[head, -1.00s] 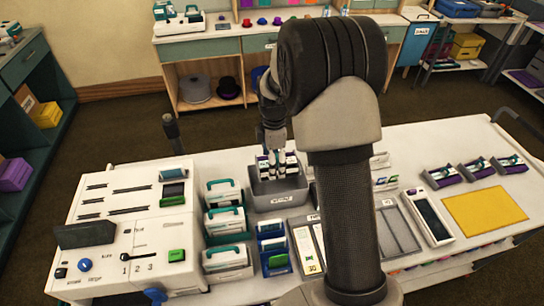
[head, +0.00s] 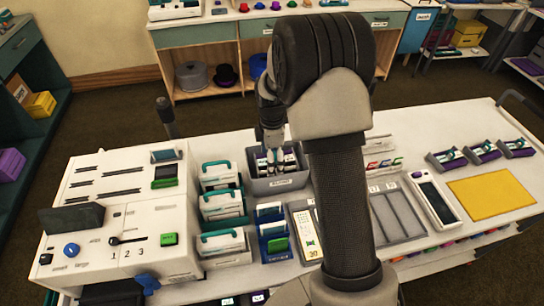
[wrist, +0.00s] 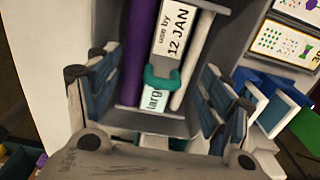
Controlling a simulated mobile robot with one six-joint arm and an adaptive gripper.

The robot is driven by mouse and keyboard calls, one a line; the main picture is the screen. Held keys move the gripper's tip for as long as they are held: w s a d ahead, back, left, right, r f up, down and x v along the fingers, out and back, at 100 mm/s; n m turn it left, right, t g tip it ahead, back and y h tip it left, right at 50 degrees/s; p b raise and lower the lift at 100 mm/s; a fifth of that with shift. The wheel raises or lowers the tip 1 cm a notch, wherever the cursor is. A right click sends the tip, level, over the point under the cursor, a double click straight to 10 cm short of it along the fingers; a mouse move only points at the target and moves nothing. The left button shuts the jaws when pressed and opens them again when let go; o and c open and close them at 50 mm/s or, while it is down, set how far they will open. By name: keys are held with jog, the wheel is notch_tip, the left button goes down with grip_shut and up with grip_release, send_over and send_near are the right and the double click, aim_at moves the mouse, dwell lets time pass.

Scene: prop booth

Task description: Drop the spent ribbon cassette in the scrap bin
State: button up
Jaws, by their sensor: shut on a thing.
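My gripper (head: 274,150) is over the grey bin (head: 290,184) near the middle of the table; I take this to be the scrap bin, though its front label is too small to read. The gripper is shut on the ribbon cassette (head: 262,161), which is down in the bin's mouth. In the wrist view the cassette (wrist: 135,50) shows a purple side, a white side, a teal clip and a label reading "use by 12 JAN". The blue-padded fingers (wrist: 160,100) flank it. I cannot tell whether it touches the bin floor.
Teal-handled white units (head: 222,205) stand left of the bin, beside a white control machine (head: 150,225). Blue holders (head: 273,232) are in front. Several purple-and-white cassettes (head: 482,152) and a yellow mat (head: 492,195) lie at the right. My arm hides part of the table.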

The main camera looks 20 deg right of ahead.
jog(key=o, duration=1.2)
jog(key=shift+o, duration=0.2)
jog(key=shift+r, duration=0.15)
notch_tip(320, 180, up, 12)
dwell(0.3)
